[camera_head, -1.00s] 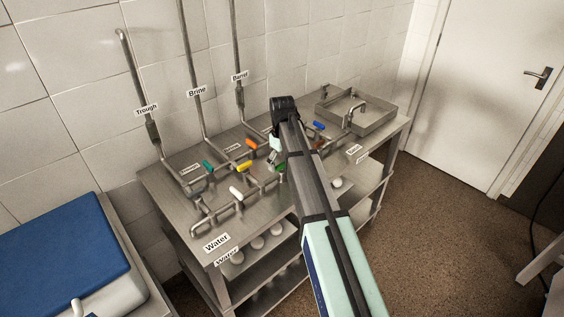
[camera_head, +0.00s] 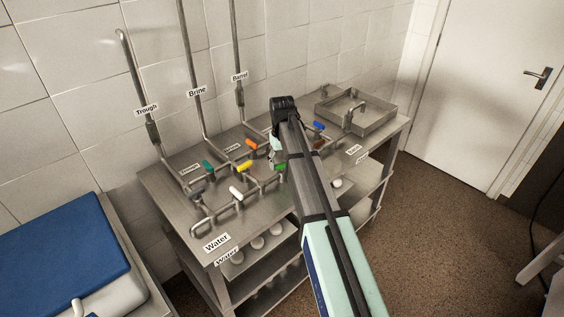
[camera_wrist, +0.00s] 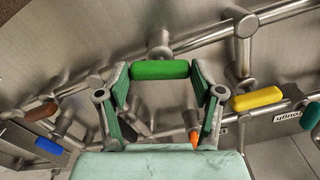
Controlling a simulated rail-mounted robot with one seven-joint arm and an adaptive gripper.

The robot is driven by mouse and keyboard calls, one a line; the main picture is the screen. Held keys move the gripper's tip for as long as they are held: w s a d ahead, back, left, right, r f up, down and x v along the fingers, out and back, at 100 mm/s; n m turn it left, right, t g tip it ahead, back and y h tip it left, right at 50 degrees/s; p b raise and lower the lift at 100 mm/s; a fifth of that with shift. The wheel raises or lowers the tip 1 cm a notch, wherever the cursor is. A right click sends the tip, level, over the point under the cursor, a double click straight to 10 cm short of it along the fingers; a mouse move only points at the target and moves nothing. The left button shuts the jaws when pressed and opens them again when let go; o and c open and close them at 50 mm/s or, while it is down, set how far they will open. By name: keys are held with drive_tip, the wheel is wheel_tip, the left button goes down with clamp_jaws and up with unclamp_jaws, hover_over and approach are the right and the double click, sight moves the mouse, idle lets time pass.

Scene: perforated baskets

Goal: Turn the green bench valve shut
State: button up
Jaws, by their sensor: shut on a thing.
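The green valve handle (camera_wrist: 160,69) lies lengthwise across the gap between my fingers in the wrist view. My gripper (camera_wrist: 160,80) is shut on it, with one finger at each end. The handle sits on a short stem from a metal pipe. In the head view only a small part of the green handle (camera_head: 281,167) shows beside my arm, which hides the rest of that valve and most of my fingers.
Yellow (camera_head: 244,166), orange (camera_head: 251,145), white (camera_head: 236,193), teal (camera_head: 208,166), blue (camera_head: 319,126) and brown (camera_head: 319,145) handles stand close around on the bench pipes. A metal sink (camera_head: 378,122) is at the bench's far right. Upright pipes rise along the wall.

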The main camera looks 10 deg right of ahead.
sight(283, 164)
drive_tip(key=m, duration=1.3)
drive_tip(key=shift+s+m, duration=0.1)
drive_tip(key=shift+m, duration=0.3)
idle(0.3)
drive_tip(key=o, duration=1.1)
drive_tip(key=shift+f, duration=0.1)
drive_tip(key=shift+o, duration=0.2)
wheel_tip(283, 164, up, 12)
drive_tip(key=shift+d, duration=0.1)
